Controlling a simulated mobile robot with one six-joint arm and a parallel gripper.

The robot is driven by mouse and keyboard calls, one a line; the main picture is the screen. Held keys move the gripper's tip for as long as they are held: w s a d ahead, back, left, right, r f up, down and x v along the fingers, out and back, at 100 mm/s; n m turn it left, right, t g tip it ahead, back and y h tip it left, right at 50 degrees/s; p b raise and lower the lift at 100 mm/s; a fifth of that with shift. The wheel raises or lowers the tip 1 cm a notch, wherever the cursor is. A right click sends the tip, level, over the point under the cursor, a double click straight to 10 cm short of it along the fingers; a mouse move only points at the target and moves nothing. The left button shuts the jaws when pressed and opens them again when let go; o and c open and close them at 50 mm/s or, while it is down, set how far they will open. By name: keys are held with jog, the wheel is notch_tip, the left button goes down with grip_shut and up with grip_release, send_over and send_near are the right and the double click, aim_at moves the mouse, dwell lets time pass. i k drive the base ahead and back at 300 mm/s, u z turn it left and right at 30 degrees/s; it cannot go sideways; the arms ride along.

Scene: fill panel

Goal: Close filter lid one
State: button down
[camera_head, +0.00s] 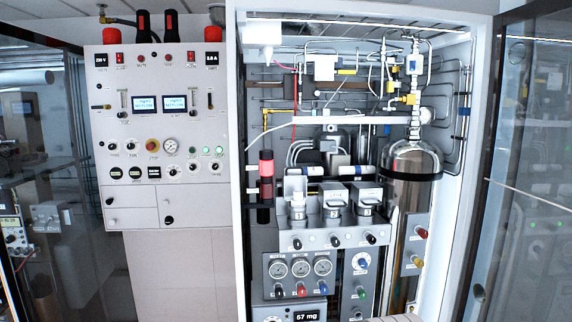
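Three filter housings stand in a row on a grey block (333,222) inside the open white cabinet. The left housing (298,208), the middle housing (334,205) and the right housing (367,203) each have pale metal tops. A pale upright piece (294,185) stands behind the left housing and looks like a raised lid. I cannot read which housing is number one, and the lid positions are too small to tell surely. My gripper is not in view.
A control panel (160,125) with gauges and switches is at the left. Below the filters are black knobs, gauges (300,268) and a "57 mg" display (306,315). A steel cylinder (411,160) is on the right. Glass doors (525,180) stand open.

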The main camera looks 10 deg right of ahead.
aim_at(291, 184)
jog(key=z, duration=0.05)
jog(key=i, duration=1.65)
jog(key=u, duration=0.1)
